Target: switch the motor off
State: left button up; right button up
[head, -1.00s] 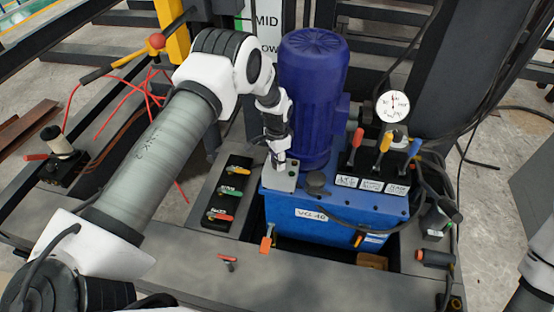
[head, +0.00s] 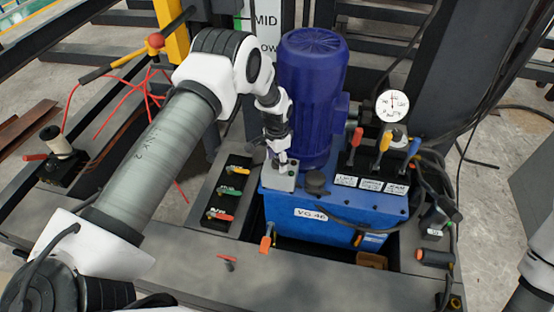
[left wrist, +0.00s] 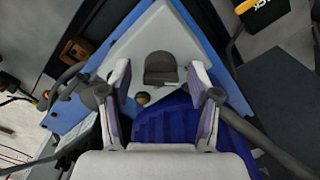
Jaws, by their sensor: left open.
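The dark blue motor (head: 312,95) stands upright on the lighter blue tank (head: 300,200). A small pale grey box (head: 282,179) with a green spot on top sits at the tank's left end, in front of the motor. My left gripper (head: 282,162) points down just above this box, partly covering it. In the left wrist view, its two fingers (left wrist: 162,100) are apart with nothing gripped. A dark rounded piece (left wrist: 160,68) on a pale surface shows ahead of them, with the motor's fins (left wrist: 165,125) below. My right gripper is out of view.
A panel of small coloured handles (head: 228,192) lies left of the tank. A dark cap (head: 316,183), levers with red, yellow and blue grips (head: 383,140), and a gauge (head: 393,105) are to the right. Cables run along the tank's right end.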

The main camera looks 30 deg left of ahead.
aim_at(277, 160)
pick_arm(q)
notch_tip(277, 160, up, 12)
dwell(0.3)
jog(key=s+d+f+g+p, duration=0.15)
jog(key=s+f, duration=0.25)
jog(key=s, duration=0.5)
jog(key=s+d+f+g+p, duration=0.1)
jog(key=s+f+g+p, duration=0.2)
jog(key=s, duration=0.6)
jog(key=s+d+f+p, duration=0.2)
jog(key=s+f, duration=0.2)
jog(key=s, duration=0.5)
jog(key=s+r+n+t, duration=0.1)
jog(key=s+n+t, duration=0.3)
jog(key=s, duration=0.5)
jog(key=shift+s+d+r+n+p, duration=0.3)
jog(key=shift+s+d+n+p, duration=0.1)
jog(key=shift+n, duration=0.8)
